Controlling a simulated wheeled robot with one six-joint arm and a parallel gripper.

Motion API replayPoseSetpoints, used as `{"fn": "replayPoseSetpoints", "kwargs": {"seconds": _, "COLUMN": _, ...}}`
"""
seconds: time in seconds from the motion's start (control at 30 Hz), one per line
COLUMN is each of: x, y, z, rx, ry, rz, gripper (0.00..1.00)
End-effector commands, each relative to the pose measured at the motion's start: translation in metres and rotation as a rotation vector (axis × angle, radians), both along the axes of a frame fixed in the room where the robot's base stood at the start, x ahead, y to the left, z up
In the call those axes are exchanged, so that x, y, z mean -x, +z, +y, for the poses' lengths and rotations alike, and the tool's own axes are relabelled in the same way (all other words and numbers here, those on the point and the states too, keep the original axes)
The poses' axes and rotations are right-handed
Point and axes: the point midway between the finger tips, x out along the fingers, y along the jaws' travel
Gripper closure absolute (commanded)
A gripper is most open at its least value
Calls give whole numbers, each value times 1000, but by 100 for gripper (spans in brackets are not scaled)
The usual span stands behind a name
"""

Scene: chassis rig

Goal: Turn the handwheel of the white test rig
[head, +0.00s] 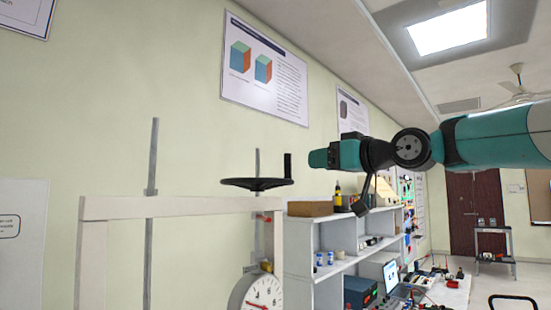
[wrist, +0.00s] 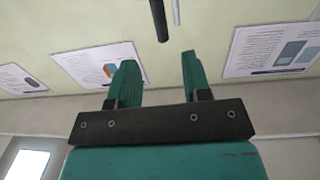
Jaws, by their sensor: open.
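The white test rig (head: 150,207) stands at the left in the head view, with grey upright rods. Its black handwheel (head: 250,184) lies flat near the top right of the frame, with an upright dark handle (head: 287,166) at its right edge. My gripper (head: 318,158) is right of the handle, a little above the wheel rim and apart from it in the picture. In the wrist view, my gripper (wrist: 158,62) has its two teal fingers spread with nothing between them. A dark rod, apparently the handle (wrist: 158,20), shows beyond the fingertips. Their distance in depth is unclear.
A dial gauge (head: 260,297) sits low on the rig. A white shelf (head: 300,245) with boxes and bottles stands behind, below my arm. Posters (head: 264,70) hang on the wall. A cluttered bench (head: 445,290) is at the lower right.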

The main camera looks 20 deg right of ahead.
Motion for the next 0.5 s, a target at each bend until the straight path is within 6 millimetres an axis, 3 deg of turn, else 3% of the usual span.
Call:
{"fn": "replayPoseSetpoints", "kwargs": {"seconds": 0.3, "x": -64, "y": 5, "z": 43, "rx": 0, "ry": 8, "rz": 4, "gripper": 56}}
{"fn": "replayPoseSetpoints", "kwargs": {"seconds": 0.5, "x": -91, "y": 3, "z": 59, "rx": 1, "ry": 7, "rz": 3, "gripper": 56}}
